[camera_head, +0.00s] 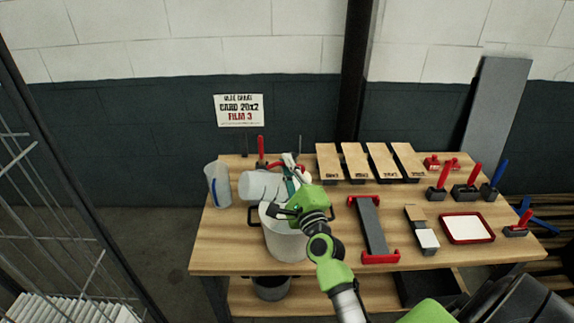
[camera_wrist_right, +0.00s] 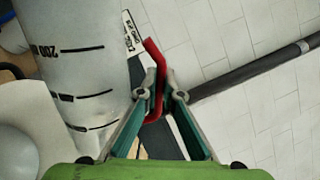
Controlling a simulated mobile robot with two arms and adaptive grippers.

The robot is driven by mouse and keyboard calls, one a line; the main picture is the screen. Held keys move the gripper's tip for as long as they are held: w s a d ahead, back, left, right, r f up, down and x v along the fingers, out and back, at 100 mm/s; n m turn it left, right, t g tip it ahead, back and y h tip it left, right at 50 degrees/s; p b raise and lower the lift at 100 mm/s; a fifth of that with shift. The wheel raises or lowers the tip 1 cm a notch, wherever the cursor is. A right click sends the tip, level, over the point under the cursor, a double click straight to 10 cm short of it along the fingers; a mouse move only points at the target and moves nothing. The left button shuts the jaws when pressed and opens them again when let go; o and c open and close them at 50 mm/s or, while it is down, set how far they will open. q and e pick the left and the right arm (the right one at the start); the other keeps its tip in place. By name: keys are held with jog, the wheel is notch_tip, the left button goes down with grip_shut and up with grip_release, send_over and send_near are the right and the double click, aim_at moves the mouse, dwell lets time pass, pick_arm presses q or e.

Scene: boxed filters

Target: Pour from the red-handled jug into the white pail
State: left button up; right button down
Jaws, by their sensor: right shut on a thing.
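The red-handled jug (camera_head: 262,186) is a translucent container tipped onto its side above the back left of the white pail (camera_head: 284,245). My right gripper (camera_head: 290,168) is shut on its red handle; in the right wrist view the handle (camera_wrist_right: 153,55) stands between the fingertips (camera_wrist_right: 161,88). The jug's body (camera_wrist_right: 75,58) with black volume marks shows there on the left. The pail stands upright on the bench, and my right arm covers part of its rim and opening. I cannot make out any flowing liquid. My left gripper is out of view.
A blue-handled jug (camera_head: 217,185) stands at the left of the wooden bench (camera_head: 222,258). Filter boards (camera_head: 382,160), a grey block with red ends (camera_head: 372,225), a red tray (camera_head: 466,228) and handled tools (camera_head: 465,184) fill the right. A wire cage (camera_head: 60,215) stands left.

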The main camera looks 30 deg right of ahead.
aim_at(271, 175)
jog(key=shift+s+d+m, duration=0.1)
jog(key=shift+d+m, duration=0.6)
jog(key=shift+d, duration=0.05)
jog(key=shift+a, duration=0.1)
dwell(3.6)
jog(key=shift+w+a+f+n+b, duration=0.1)
jog(key=shift+w+a+n+b, duration=0.05)
jog(key=shift+a+n, duration=0.55)
jog(key=shift+w+a+n+b, duration=0.1)
jog(key=shift+a+n+b, duration=0.05)
jog(key=shift+a+n, duration=0.55)
jog(key=shift+a+f+n+y, duration=0.25)
jog(key=shift+a+n+y, duration=0.05)
jog(key=shift+a+n, duration=0.3)
jog(key=shift+w+a+f+n+b, duration=0.2)
jog(key=shift+a+n+b, duration=0.15)
jog(key=shift+a+n, duration=0.45)
